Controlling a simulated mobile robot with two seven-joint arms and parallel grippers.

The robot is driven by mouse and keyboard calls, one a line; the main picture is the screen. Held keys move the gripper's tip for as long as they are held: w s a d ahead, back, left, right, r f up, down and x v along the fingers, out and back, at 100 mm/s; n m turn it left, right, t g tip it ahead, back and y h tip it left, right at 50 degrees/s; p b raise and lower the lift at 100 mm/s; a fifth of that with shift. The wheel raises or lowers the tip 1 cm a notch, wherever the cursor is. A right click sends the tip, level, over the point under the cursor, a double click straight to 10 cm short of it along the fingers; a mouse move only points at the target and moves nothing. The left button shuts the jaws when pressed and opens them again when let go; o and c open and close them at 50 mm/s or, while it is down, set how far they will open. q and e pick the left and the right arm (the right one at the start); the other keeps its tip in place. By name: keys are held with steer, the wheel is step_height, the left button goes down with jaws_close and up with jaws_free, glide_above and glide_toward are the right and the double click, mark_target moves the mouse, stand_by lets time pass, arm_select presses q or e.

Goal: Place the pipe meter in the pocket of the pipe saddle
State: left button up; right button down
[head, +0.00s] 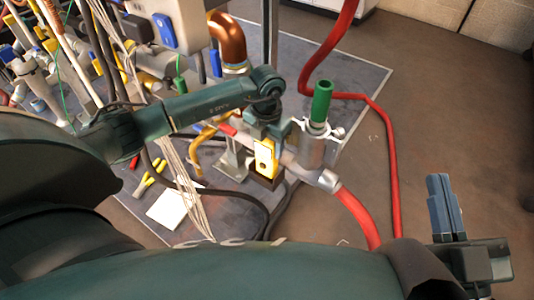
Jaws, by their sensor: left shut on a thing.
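My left gripper (265,122) points down at the middle of the view and is shut on a yellow block-like piece, which I take to be the pipe meter (264,155). A dark block (266,182) lies directly below the yellow piece, against a grey pipe; it may be the pipe saddle. I cannot tell whether the piece is in its pocket or just above it, as the pocket is not clearly visible. My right gripper (446,207) is at the lower right, away from the pipes and with nothing visible in it. The gap between its fingers is unclear.
A metal cylinder with a green top (321,102) stands just right of the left gripper. A red hose (356,214) runs off the grey pipe fitting (327,181). Heaters, pipes and cables crowd the left. Bare floor (450,100) is open at right.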

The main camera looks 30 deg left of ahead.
arm_select(q)
step_height(320, 180, down, 3)
steer(key=shift+r+b, duration=0.1)
steer(key=shift+b, duration=0.4)
steer(key=shift+r, duration=0.1)
steer(key=o, duration=1.2)
arm_select(e)
steer(key=shift+w+d+r+n+t+y, duration=0.1)
steer(key=shift+r+n+t+y, duration=0.05)
steer(key=shift+r+n+y, duration=0.25)
steer(key=shift+w+r+n+t+y, duration=0.1)
steer(key=shift+r+n+t+y, duration=0.15)
steer(key=shift+r, duration=0.2)
arm_select(q)
step_height(320, 180, up, 6)
steer(key=p, duration=0.3)
step_height(320, 180, up, 6)
steer(key=shift+p, duration=1.2)
arm_select(e)
steer(key=f+m+g+h, duration=0.1)
steer(key=s+f+m+h, duration=0.1)
steer(key=f+h, duration=0.1)
steer(key=shift+f+g, duration=0.15)
steer(key=shift+g, duration=0.25)
